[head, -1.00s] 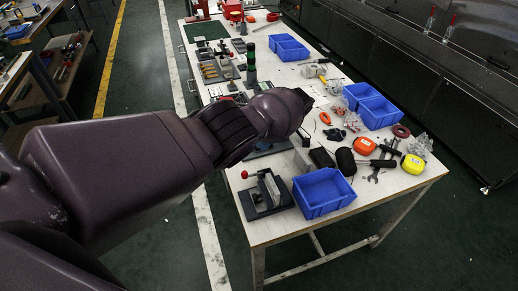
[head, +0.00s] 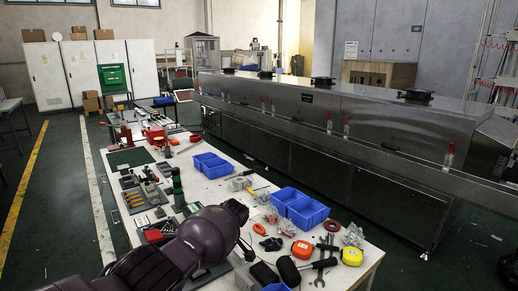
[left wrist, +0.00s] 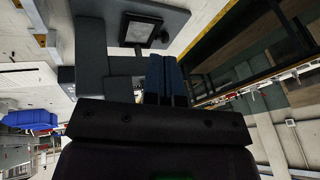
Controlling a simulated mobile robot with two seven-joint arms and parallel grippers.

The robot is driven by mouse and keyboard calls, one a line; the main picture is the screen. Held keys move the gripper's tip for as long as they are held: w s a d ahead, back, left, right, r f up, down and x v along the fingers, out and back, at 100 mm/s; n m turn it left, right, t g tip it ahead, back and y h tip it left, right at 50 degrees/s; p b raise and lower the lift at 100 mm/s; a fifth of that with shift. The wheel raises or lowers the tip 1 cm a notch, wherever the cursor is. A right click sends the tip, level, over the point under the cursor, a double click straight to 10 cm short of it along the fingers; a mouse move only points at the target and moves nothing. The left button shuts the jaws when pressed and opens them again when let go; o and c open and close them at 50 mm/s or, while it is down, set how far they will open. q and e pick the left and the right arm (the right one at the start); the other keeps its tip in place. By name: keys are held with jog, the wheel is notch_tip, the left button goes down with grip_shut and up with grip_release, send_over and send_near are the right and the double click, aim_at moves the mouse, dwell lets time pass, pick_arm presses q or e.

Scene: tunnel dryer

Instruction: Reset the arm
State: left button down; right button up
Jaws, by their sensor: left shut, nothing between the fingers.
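My left arm (head: 190,245) reaches in from the lower left in the head view, over the near left part of the workbench (head: 215,192). Its gripper is hidden behind the arm there. In the left wrist view the left gripper (left wrist: 166,75) shows as two dark blue fingers close together, shut with nothing held. A grey fixture with a dark square part (left wrist: 140,31) shows beyond the fingers, and I cannot tell how far off it is. My right gripper is in no view.
Blue bins (head: 300,208), hand tools, a yellow tape measure (head: 352,256) and an orange one (head: 302,249) crowd the bench's right side. Fixtures and a green post (head: 178,188) stand left. A long metal dryer (head: 330,125) runs behind the bench.

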pick_arm(q)
jog(key=w+d+r+m+t+h, duration=0.7)
jog(key=d+r+m+t, duration=0.1)
jog(key=d+m+t, duration=0.15)
jog(key=s+a+f+m+t, duration=0.25)
jog(key=s+a, duration=0.45)
jog(key=s, duration=0.4)
jog(key=s+a+f+m+t, duration=0.1)
jog(key=s+a+t, duration=0.3)
jog(key=s+a, duration=0.5)
jog(key=s+a+f+g, duration=0.1)
jog(key=s+f, duration=0.3)
jog(key=s, duration=0.4)
jog(key=s+a+f+n+g+y, duration=0.1)
jog(key=s+a+f, duration=0.2)
jog(key=s, duration=0.6)
jog(key=s+a+f+n+g+y, duration=0.1)
jog(key=s+a+f+g, duration=0.1)
jog(key=s+f, duration=0.5)
jog(key=shift+s+a, duration=0.6)
jog(key=shift+s, duration=0.35)
